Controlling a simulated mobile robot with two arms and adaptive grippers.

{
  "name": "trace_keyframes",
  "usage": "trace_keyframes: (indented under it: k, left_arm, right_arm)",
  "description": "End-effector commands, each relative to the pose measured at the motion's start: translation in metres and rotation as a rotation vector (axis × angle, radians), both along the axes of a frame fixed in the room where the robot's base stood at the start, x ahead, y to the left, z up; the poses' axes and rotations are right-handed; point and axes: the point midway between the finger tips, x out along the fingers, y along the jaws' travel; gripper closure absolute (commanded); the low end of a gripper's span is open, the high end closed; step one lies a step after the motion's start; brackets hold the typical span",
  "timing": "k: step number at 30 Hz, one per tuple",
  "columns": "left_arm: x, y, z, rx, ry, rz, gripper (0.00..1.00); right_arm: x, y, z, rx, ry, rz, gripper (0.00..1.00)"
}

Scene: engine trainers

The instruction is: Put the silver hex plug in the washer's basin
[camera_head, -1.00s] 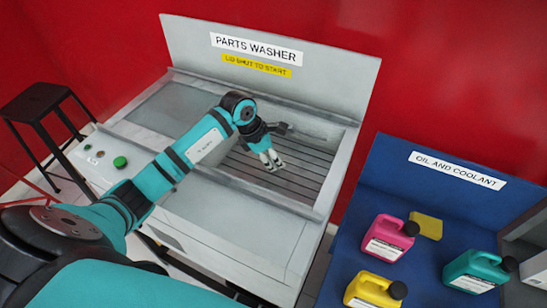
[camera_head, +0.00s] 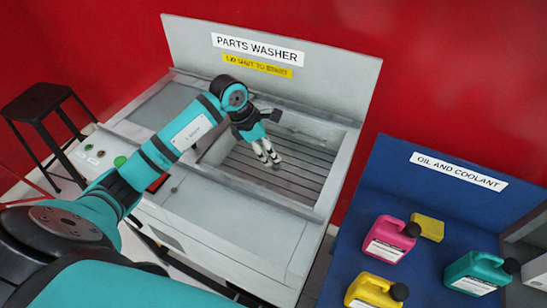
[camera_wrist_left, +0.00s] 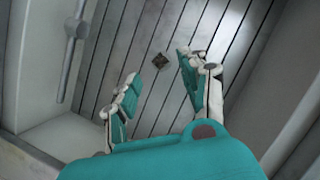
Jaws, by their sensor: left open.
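The parts washer's basin (camera_head: 312,153) has a dark slatted floor and grey walls. My left gripper (camera_head: 269,158) is over the basin, pointing down at the slats. In the left wrist view the gripper (camera_wrist_left: 158,70) is open, its two fingers apart with nothing between the pads. I cannot make out the plug in the head view. My right gripper is not in view.
A grey rod-like spout (camera_wrist_left: 74,38) stands inside the basin near the gripper. The washer's upright lid (camera_head: 330,80) is behind. A blue oil and coolant stand (camera_head: 440,190) with pink (camera_head: 391,239), yellow and teal jugs is at right. A black stool (camera_head: 37,105) is at left.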

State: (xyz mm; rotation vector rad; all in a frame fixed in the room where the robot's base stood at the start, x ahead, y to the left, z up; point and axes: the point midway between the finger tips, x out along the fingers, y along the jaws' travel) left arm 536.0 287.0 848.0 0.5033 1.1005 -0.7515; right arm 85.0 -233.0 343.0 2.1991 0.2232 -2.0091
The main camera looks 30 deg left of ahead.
Motion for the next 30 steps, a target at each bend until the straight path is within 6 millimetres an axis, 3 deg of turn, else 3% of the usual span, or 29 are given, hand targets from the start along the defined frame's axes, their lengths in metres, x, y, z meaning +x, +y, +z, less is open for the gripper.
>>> trace_keyframes:
  k: [3,10,24,30]
  left_arm:
    - [-0.006,0.009,0.025,0.004,-0.003,0.000,0.56]
    - [-0.016,0.018,0.058,0.001,-0.001,0.000,0.56]
    - [-0.019,0.021,0.067,0.000,0.002,-0.001,0.56]
    - [-0.019,0.020,0.086,-0.002,0.001,-0.001,0.56]
  right_arm:
    - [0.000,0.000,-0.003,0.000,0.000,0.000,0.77]
    - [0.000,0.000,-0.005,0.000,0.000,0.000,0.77]
    - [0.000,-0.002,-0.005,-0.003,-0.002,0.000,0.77]
    - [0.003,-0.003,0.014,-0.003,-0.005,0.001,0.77]
